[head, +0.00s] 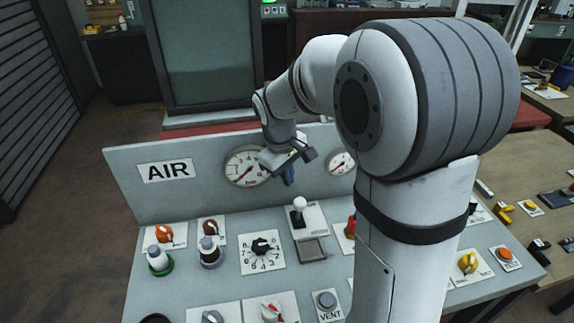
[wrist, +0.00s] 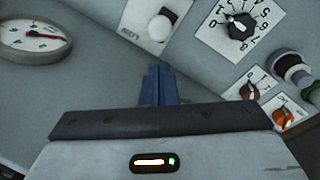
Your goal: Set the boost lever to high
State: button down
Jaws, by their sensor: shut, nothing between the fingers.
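A lever with a round white knob (head: 299,204) stands on a white plate on the sloping panel, right of the numbered dial. I take it for the boost lever, but its label is too small to read. In the wrist view the white knob (wrist: 159,28) shows at the top, ahead of the fingertips. My gripper (head: 288,177) is above and behind the lever, in front of the upright board, apart from the knob. Its blue fingers (wrist: 157,72) are shut together with nothing between them. The lever's high and low marks cannot be read.
A black numbered dial (head: 262,246) sits left of the lever, with other knobs further left. A round gauge (head: 246,166) is on the upright board beside my gripper. A VENT button (head: 325,300) is nearer the front. My arm hides part of the panel's right side.

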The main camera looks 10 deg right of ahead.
aim_at(299, 209)
jog(key=f, duration=0.5)
jog(key=shift+w+d+f, duration=0.2)
jog(key=shift+d+f, duration=0.1)
jog(key=shift+d, duration=0.1)
